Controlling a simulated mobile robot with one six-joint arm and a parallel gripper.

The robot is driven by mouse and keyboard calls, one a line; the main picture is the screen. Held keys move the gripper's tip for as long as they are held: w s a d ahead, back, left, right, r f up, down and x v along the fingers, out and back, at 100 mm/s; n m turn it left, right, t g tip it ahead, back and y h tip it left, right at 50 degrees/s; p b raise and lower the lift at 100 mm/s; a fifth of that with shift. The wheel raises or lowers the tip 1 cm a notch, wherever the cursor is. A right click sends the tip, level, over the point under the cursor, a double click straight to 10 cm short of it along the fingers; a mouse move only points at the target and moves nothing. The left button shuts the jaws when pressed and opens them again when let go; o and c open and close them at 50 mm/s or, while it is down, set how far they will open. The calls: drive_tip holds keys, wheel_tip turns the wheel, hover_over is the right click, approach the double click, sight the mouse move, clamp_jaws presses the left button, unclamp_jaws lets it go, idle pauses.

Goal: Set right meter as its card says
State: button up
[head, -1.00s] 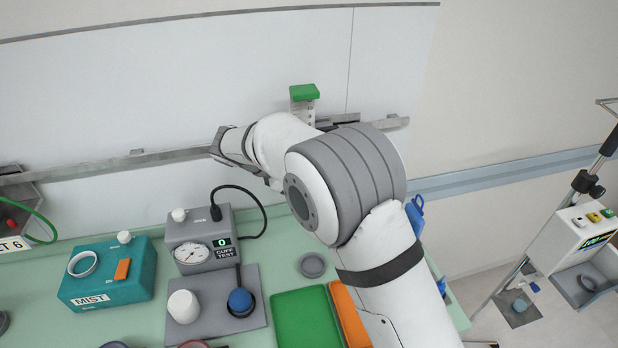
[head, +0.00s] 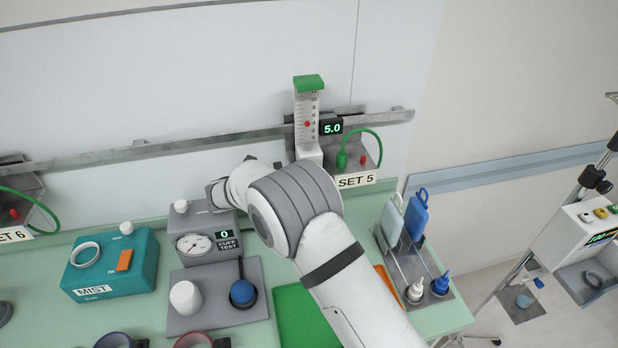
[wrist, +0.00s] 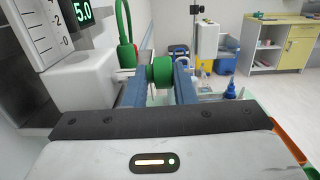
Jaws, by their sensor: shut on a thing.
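The right meter (head: 307,122) is an upright scaled tube with a green cap, on the wall rail. A red ball (head: 307,124) shows partway up its scale. Its display (head: 331,127) reads 5.0, and the display also shows in the wrist view (wrist: 83,11). The card (head: 356,180) below says SET 5. In the wrist view my gripper (wrist: 160,73) has its two blue fingers shut on a green knob (wrist: 161,71) at the side of the meter's white body (wrist: 83,80). In the head view my arm hides the gripper and the knob.
A green hose (head: 360,133) loops beside the meter. A grey cuff tester (head: 205,232) reading 0 and a teal MIST box (head: 110,265) stand left on the green bench. A rack with blue and pale bottles (head: 418,215) stands right. Another meter's card (head: 14,234) shows far left.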

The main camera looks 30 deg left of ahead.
drive_tip(key=shift+s+d+f+h, duration=0.1)
drive_tip(key=shift+f+h, duration=0.15)
drive_tip(key=shift+h, duration=0.05)
drive_tip(key=o, duration=0.8)
drive_tip(key=shift+s+r, duration=0.1)
drive_tip(key=shift+o, duration=0.3)
drive_tip(key=shift+r, duration=0.1)
